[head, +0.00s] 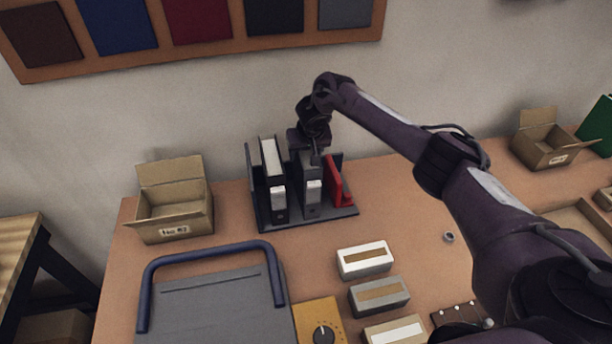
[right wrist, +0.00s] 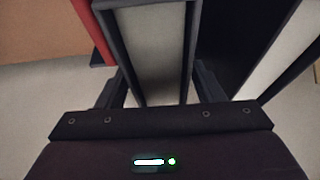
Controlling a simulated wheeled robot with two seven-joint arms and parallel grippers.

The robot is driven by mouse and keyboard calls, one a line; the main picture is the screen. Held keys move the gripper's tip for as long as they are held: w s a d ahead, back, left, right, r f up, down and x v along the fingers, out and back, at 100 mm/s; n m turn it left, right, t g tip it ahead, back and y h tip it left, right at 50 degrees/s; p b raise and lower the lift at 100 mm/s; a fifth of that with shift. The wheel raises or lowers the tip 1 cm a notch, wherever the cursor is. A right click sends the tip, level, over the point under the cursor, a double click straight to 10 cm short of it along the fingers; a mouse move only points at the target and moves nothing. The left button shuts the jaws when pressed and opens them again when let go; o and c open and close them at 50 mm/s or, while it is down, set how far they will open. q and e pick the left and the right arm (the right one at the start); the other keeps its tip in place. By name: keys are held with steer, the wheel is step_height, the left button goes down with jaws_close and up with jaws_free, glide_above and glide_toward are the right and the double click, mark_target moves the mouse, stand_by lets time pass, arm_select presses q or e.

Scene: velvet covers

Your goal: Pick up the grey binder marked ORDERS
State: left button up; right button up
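A grey binder (head: 311,188) with a pale spine label stands upright in the dark rack (head: 262,216) on the table; its lettering is too small to read. My right gripper (head: 315,158) is above it, pointing down. In the right wrist view the grey binder (right wrist: 155,50) lies between the two fingers of the right gripper (right wrist: 159,85), one beside each cover. Whether the fingers press on the covers cannot be told. A dark binder (head: 278,201) stands to its left and a red one (head: 334,180) leans to its right. My left gripper is not in view.
An open cardboard box (head: 175,212) stands left of the rack, another (head: 545,145) far right. A grey panel with a blue handle (head: 212,252), labelled blocks (head: 364,260) and a yellow dial box (head: 318,322) lie in front. The wall is close behind the rack.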

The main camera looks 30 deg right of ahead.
jaws_close()
steer(key=shift+r, duration=0.1)
steer(key=shift+w, duration=0.1)
